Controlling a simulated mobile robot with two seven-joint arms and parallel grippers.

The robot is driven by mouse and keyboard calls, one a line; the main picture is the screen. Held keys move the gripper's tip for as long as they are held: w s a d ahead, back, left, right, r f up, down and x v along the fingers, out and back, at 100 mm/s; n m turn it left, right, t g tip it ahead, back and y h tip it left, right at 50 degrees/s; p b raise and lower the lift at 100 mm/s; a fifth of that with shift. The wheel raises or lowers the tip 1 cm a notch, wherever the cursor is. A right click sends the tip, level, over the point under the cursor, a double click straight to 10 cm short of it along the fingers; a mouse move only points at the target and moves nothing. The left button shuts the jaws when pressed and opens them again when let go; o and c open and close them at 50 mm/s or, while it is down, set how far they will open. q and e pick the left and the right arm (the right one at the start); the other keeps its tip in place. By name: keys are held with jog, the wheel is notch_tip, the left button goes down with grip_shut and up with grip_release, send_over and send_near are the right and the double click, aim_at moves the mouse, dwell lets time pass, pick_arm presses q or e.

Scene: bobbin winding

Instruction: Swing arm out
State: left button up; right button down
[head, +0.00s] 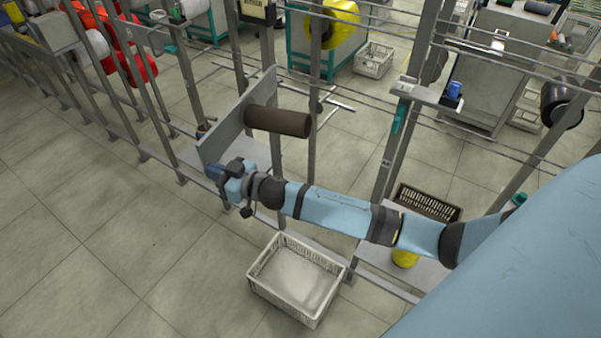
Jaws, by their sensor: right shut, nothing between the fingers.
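A long grey plate (225,128), which I take to be the swing arm, stands out at an angle from the metal frame. A dark brown cylinder (278,121) projects from its face toward the right. My right gripper (217,171) is shut and empty at the plate's lower near end, in front of a grey shelf-like surface. I cannot tell whether its fingers touch the plate. My right arm reaches in from the right, below the cylinder. My left gripper is not in view.
A white crate (262,285) stands on the floor below my right arm. A dark basket (428,203) and a yellow object (404,255) are near the arm's right part. Upright posts and thin rails (480,135) run behind. The tiled floor (90,240) at left is clear.

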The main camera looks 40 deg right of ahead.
pick_arm(q)
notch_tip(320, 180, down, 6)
jog(key=b, duration=0.6)
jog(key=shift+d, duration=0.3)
pick_arm(e)
jog(key=w+a+m+t+h, duration=0.2)
jog(key=w+a+h, duration=0.3)
jog(key=w, duration=0.6)
jog(key=shift+w+a+m+h, duration=0.3)
jog(key=shift+a+m, duration=0.1)
jog(key=shift+m, duration=0.5)
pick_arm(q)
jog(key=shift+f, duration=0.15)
pick_arm(e)
jog(key=shift+s, duration=0.1)
